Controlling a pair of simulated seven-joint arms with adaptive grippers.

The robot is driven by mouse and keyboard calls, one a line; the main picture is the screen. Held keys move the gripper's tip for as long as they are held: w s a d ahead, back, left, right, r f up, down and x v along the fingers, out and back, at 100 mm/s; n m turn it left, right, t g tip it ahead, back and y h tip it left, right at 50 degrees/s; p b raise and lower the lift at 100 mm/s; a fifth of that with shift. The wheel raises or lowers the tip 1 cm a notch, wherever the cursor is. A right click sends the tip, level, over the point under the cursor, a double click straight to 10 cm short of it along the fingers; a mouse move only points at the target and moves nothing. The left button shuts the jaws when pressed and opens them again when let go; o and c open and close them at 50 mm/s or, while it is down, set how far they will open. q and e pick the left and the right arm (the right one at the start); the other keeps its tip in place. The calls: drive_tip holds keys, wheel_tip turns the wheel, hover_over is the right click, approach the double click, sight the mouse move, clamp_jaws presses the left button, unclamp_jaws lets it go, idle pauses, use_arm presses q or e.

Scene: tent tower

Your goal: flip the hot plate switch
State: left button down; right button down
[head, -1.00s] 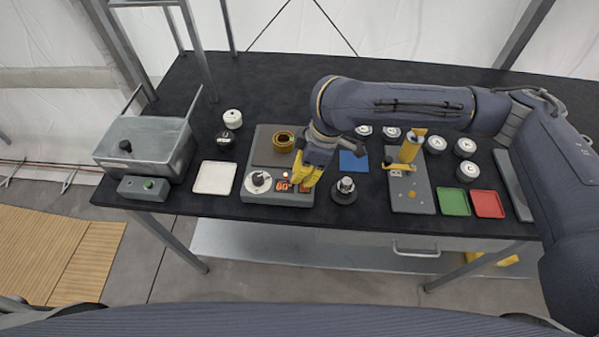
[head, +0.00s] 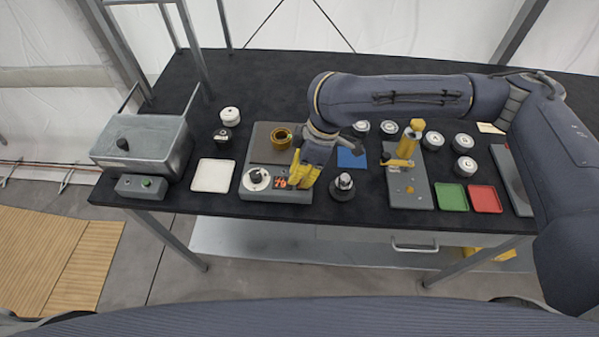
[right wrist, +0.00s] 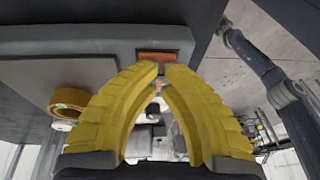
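The hot plate (head: 248,197) is a grey box on the black table, with a dark square top, a white dial (head: 257,179) and a lit orange display (head: 280,183) on its front part. No switch can be made out; the front right part of the plate is covered by my right gripper (head: 300,184). Its yellow fingers point down there. In the right wrist view the fingertips (right wrist: 162,67) come together just beside the orange display (right wrist: 157,57), with nothing seen held between them. Whether they touch the plate is unclear. My left gripper is not in view.
A brass ring (head: 281,138) sits on the plate's top. A black-based knob-like piece (head: 343,187) stands close to the right, before a blue mat (head: 351,158). A white tray (head: 213,175) lies left. A grey panel with a yellow lever (head: 398,163) stands further right.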

drive_tip(key=shift+r, duration=0.15)
drive_tip(key=w+a+v, duration=0.1)
drive_tip(key=v, duration=1.2)
drive_tip(key=shift+d+r, duration=0.15)
drive_tip(key=shift+r, duration=0.25)
